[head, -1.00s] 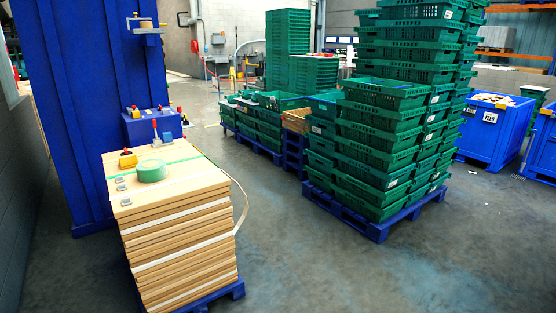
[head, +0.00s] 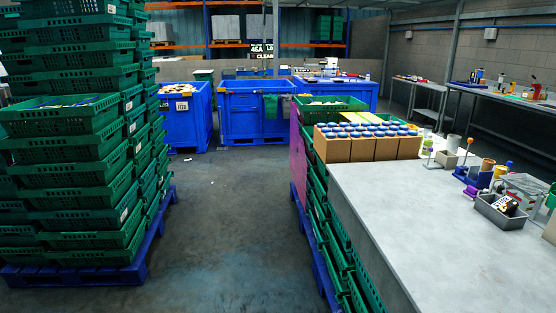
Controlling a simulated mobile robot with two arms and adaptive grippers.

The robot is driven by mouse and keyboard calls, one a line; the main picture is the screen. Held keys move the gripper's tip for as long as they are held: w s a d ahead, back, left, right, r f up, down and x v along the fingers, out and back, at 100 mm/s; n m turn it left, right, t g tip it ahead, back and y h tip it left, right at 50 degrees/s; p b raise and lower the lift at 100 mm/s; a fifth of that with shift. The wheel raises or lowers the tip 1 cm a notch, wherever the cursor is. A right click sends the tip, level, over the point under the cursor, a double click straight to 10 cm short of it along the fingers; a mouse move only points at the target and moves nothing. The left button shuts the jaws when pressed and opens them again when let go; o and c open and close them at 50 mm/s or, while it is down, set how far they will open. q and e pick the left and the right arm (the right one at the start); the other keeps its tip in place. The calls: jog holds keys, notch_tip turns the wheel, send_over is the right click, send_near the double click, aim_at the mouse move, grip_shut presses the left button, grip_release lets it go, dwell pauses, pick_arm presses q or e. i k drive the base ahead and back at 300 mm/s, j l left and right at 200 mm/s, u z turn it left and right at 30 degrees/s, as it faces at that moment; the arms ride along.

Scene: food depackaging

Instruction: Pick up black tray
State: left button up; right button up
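A small dark grey tray (head: 487,214) sits on the grey worktable (head: 400,205) at the right; it is the closest match to a black tray that I see. A small black and yellow item (head: 506,205) lies in it. Several coloured items stand just behind the tray. Neither of my grippers is in view.
Tall stacks of green crates (head: 75,173) stand on a blue pallet (head: 75,273) at the left. Brown boxes with blue-capped items (head: 368,148) are at the table's far end. Blue bins (head: 255,113) stand behind. The floor between stack and table is clear.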

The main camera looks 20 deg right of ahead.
aim_at(505, 204)
jog(key=i+z, duration=0.2)
jog(key=z, duration=0.3)
jog(key=i+j+z, duration=0.15)
jog(key=z, duration=0.3)
jog(key=i+j+z, duration=0.2)
jog(key=z, duration=0.3)
jog(key=i+j+z, duration=0.2)
jog(key=z, duration=0.25)
jog(key=i+j+z, duration=0.1)
jog(key=j+z, duration=0.25)
jog(key=z, duration=0.15)
